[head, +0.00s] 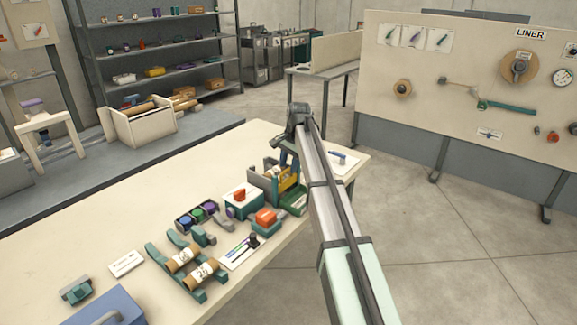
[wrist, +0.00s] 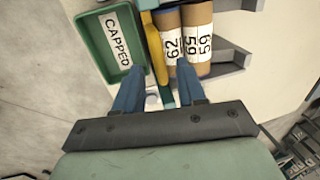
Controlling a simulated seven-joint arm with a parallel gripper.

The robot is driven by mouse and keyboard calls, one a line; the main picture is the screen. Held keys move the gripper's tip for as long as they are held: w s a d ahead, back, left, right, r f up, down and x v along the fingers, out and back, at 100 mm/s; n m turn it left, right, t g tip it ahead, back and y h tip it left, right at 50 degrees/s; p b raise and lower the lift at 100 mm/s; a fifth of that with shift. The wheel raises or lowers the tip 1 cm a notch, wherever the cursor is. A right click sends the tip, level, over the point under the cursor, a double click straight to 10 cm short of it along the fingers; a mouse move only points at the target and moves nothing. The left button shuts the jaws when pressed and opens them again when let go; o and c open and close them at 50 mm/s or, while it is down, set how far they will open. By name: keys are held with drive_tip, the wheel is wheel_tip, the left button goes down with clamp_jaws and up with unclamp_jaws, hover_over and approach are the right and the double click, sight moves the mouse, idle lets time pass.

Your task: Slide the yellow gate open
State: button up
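The yellow gate (wrist: 155,46) is a narrow upright strip in the wrist view, between a green bin and several brown rolls. It also shows in the head view (head: 289,180), on the rack at the table's far end, partly behind my arm. My gripper (wrist: 160,66) points at the rack with its two blue fingers spread apart. The gate's near end lies between the fingers. I cannot tell whether either finger touches it. In the head view my gripper (head: 284,156) is just above the rack, its fingertips hard to make out.
The green bin marked CAPPED (wrist: 107,28) is left of the gate. Brown rolls with printed numbers (wrist: 198,45) stand right of it. On the table, a box with a red knob (head: 240,196), an orange-topped block (head: 266,217) and a roll cradle (head: 187,270) stand nearby.

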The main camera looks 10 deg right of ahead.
drive_tip(key=shift+w+a+f, duration=0.1)
drive_tip(key=shift+f, duration=0.4)
drive_tip(key=shift+c, duration=0.5)
clamp_jaws()
